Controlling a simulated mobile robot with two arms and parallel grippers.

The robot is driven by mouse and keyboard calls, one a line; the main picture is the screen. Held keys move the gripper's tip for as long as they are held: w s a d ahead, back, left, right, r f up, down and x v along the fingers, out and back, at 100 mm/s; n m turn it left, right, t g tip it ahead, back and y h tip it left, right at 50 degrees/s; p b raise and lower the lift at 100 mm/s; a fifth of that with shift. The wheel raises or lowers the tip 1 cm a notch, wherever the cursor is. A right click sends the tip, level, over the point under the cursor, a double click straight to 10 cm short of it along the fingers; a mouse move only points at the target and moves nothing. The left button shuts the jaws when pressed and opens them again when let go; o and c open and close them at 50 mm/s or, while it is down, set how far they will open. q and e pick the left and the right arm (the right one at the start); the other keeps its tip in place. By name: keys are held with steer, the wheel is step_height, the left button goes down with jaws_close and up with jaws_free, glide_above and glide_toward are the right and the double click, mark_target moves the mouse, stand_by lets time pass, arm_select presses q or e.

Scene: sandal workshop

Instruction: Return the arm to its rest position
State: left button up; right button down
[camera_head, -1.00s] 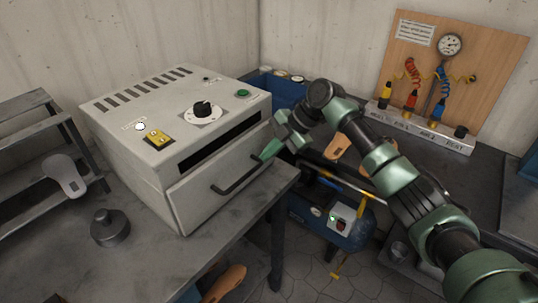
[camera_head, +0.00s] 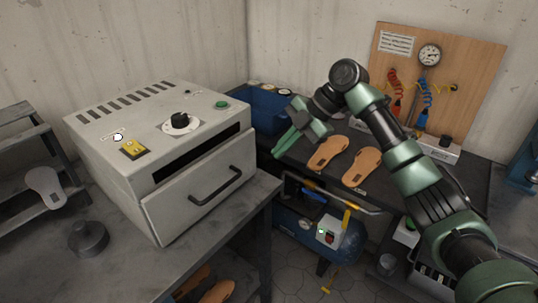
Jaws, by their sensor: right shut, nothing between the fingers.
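My right arm comes in from the lower right and bends at a raised elbow. Its green gripper (camera_head: 283,148) is shut and empty, in the air just right of the oven's front corner. The grey oven (camera_head: 195,205) stands on the left table with its drawer-like front shut. The dark bar handle (camera_head: 215,187) is free, with a gap between it and the gripper. My left gripper is not in view.
Two tan soles (camera_head: 361,167) lie on the dark back bench, close to my arm. A gauge board (camera_head: 465,60) stands behind it. A blue compressor (camera_head: 310,228) sits below. A dark weight (camera_head: 88,238) and a grey sole (camera_head: 45,187) are at left.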

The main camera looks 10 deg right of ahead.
steer(key=s+a+f+m+h, duration=0.1)
steer(key=s+a+f+m, duration=0.15)
steer(key=s+f, duration=0.45)
steer(key=s+a+f+m+h, duration=0.1)
steer(key=s+f+m, duration=0.3)
steer(key=f, duration=0.5)
steer(key=s+a+f+m+h, duration=0.1)
steer(key=s+a+f+m, duration=0.15)
steer(key=s+f, duration=0.45)
steer(key=s+d+f+m+t+h, duration=0.15)
steer(key=s+d+m, duration=0.25)
steer(key=s+m, duration=0.4)
steer(key=s+d+f+m+t+h, duration=0.15)
steer(key=s+d+m, duration=0.3)
steer(key=s, duration=0.55)
step_height(320, 180, down, 26)
steer(key=s+g+h, duration=0.1)
steer(key=s+g, duration=0.1)
steer(key=s+d+f+g, duration=0.1)
steer(key=s+d+f, duration=0.2)
steer(key=s+f, duration=1.3)
steer(key=shift+s+f+g, duration=0.15)
steer(key=shift+s+g, duration=0.15)
steer(key=shift+s, duration=0.2)
